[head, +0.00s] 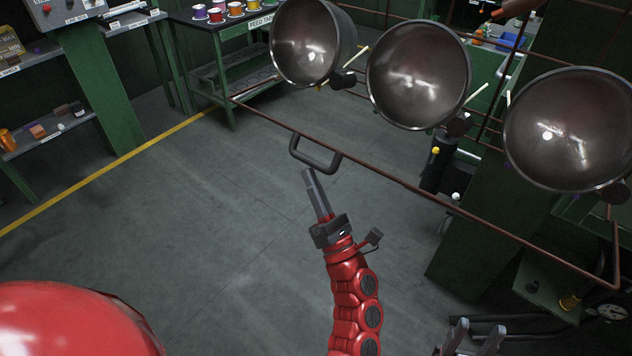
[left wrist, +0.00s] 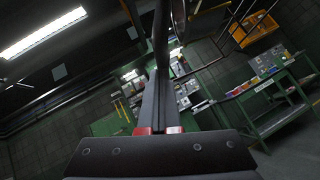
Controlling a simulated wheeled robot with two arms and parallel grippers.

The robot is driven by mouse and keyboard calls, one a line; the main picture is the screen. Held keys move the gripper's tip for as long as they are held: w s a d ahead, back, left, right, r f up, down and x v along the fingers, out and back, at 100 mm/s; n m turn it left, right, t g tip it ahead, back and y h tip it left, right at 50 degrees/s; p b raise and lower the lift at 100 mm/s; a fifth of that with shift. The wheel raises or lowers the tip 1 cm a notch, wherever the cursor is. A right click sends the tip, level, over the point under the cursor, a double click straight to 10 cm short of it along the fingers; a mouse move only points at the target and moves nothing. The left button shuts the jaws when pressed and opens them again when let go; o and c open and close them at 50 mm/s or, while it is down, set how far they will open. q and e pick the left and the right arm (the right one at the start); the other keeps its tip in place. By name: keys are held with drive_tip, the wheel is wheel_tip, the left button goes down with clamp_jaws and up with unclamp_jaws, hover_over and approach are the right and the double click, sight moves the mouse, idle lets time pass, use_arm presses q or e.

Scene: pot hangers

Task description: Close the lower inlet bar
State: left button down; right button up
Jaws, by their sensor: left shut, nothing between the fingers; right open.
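The lower inlet bar (head: 400,180) is a thin rusty rod. It runs slantwise below the pots in the head view, with a dark loop handle (head: 316,166) near its left part. My left gripper (head: 309,174) is shut and empty, its fingertips appearing just below the handle; I cannot tell if they touch it. The shut fingers also show in the left wrist view (left wrist: 158,80), with dark bars just beyond them. My right gripper (head: 478,328) is open at the bottom edge, partly cut off, away from the bar.
Three dark metal pots (head: 418,85) hang above the bar. A green feed table (head: 235,62) with coloured cups stands behind at the upper left. A green post (head: 470,240) stands behind the bar's right part. Grey floor (head: 200,200) at left is clear.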

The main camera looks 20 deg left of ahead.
use_arm(q)
drive_tip(key=w+r+m+t+h+p, duration=0.1)
drive_tip(key=w+r+m+h+p, duration=0.1)
drive_tip(key=r, duration=0.7)
drive_tip(key=w+d+r+m+t+h+p, duration=0.1)
drive_tip(key=r+m+h+p, duration=0.3)
drive_tip(key=r, duration=0.5)
drive_tip(key=shift+w+d+r+m+h, duration=0.3)
drive_tip(key=shift+w+m, duration=0.3)
drive_tip(key=shift+m, duration=0.5)
